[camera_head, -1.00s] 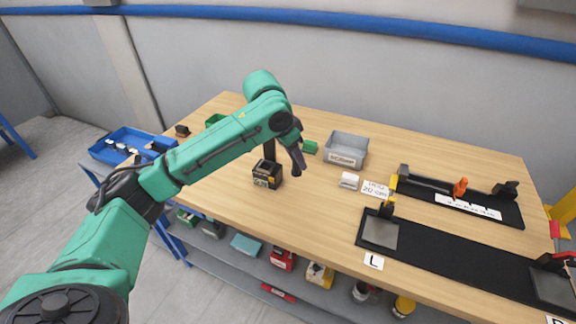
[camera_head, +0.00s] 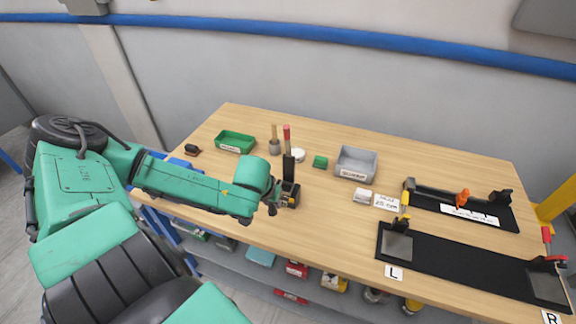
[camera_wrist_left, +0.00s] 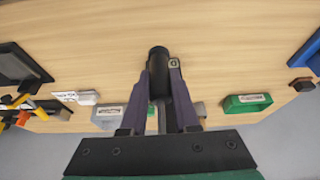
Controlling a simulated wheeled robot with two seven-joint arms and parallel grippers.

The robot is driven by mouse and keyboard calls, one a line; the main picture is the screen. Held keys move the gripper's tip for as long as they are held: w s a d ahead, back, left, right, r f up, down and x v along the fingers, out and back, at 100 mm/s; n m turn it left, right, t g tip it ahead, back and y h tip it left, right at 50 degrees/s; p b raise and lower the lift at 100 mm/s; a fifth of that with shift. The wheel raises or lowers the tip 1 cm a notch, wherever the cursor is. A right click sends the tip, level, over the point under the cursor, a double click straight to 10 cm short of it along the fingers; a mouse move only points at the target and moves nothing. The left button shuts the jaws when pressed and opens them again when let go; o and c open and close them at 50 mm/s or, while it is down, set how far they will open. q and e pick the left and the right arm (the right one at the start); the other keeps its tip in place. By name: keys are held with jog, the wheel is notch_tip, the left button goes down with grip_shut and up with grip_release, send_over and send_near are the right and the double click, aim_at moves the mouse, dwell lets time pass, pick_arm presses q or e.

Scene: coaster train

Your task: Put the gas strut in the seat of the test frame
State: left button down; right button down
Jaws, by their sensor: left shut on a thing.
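My left gripper (camera_wrist_left: 162,70) is shut on a dark cylinder, which looks like the gas strut (camera_wrist_left: 158,58). A thin grey rod shows between the fingers in the left wrist view. Two black fixtures lie at the right of the table, well away from the gripper: a front one (camera_head: 465,268) with grey end pads and L and R labels, and a back one (camera_head: 428,203) with an orange clamp. I cannot tell which is the test frame. My right gripper is not in view.
A grey bin (camera_head: 356,163), a green tray (camera_head: 235,142) and a green block (camera_head: 320,161) stand towards the back. A white block (camera_head: 362,195) and a sign card (camera_head: 387,202) lie before the fixtures. The table between the gripper and the fixtures is mostly clear.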

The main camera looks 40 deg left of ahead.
pick_arm(q)
jog(key=shift+w+d, duration=0.1)
jog(key=shift+w, duration=0.6)
jog(key=w+a+b, duration=0.1)
jog(key=w, duration=0.2)
jog(key=w+a+b, duration=0.1)
jog(key=w+a, duration=0.1)
jog(key=w, duration=0.2)
jog(key=w+a+b, duration=0.2)
jog(key=w, duration=0.1)
jog(key=shift+w+f, duration=0.25)
notch_tip(320, 180, down, 3)
jog(key=b, duration=0.4)
jog(key=shift+f+b, duration=0.2)
jog(key=shift+b, duration=0.2)
jog(key=shift+s, duration=0.1)
jog(key=shift+r, duration=0.2)
